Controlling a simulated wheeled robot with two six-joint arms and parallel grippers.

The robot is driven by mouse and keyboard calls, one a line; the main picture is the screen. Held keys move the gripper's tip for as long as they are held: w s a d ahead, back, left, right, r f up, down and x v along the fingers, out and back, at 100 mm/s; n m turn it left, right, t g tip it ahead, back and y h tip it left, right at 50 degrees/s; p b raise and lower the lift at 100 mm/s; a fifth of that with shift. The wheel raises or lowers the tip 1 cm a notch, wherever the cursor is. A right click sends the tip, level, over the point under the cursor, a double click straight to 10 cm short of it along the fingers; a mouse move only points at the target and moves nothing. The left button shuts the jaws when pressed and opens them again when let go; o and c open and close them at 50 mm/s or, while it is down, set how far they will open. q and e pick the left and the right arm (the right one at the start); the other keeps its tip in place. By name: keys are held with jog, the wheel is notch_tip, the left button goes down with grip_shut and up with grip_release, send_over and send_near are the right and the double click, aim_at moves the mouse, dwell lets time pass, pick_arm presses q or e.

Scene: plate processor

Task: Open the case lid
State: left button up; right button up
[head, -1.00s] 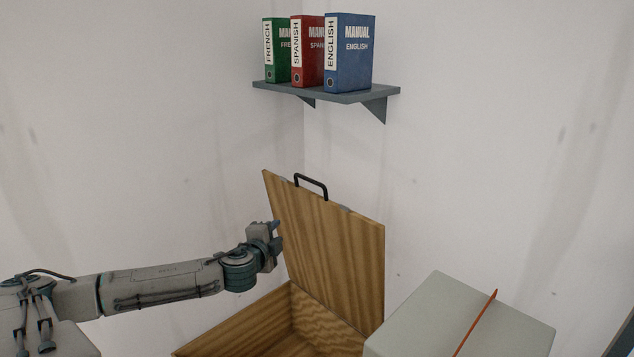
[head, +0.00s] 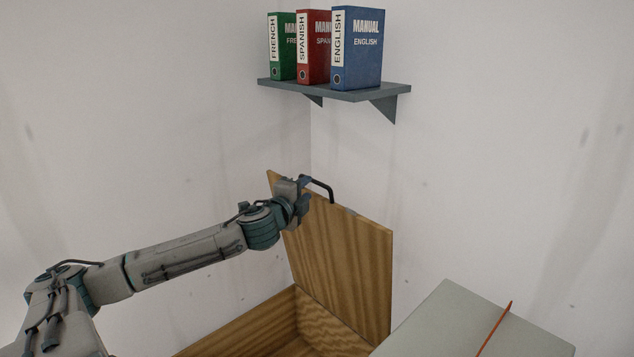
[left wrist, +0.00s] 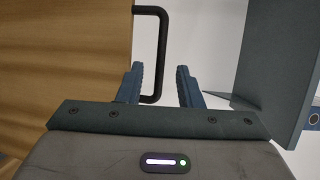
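The wooden case (head: 240,322) stands in the corner with its lid (head: 345,262) raised to near upright, so the inside shows. A black handle (head: 322,188) sits on the lid's top edge. My left gripper (head: 306,190) is up at the lid's upper part, by the handle. In the left wrist view my left gripper (left wrist: 160,85) has its two fingers apart, and the handle (left wrist: 163,50) reaches down between them, nearer the left finger. I cannot tell whether a finger touches it. My right gripper is not in view.
A shelf (head: 385,97) above holds a green binder (head: 288,46), a red binder (head: 318,48) and a blue binder (head: 360,48). A pale grey box-like surface (head: 445,322) with an orange strip is at the lower right. Walls close in behind the case.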

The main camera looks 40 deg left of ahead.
aim_at(313, 181)
pick_arm(q)
jog(key=shift+p+x, duration=0.35)
jog(key=shift+x, duration=0.4)
jog(key=p+x, duration=0.2)
jog(key=x, duration=0.2)
jog(key=shift+w+a+r, duration=0.15)
jog(key=shift+w, duration=0.1)
jog(key=shift+x, duration=0.85)
jog(key=shift+c, duration=0.2)
grip_shut()
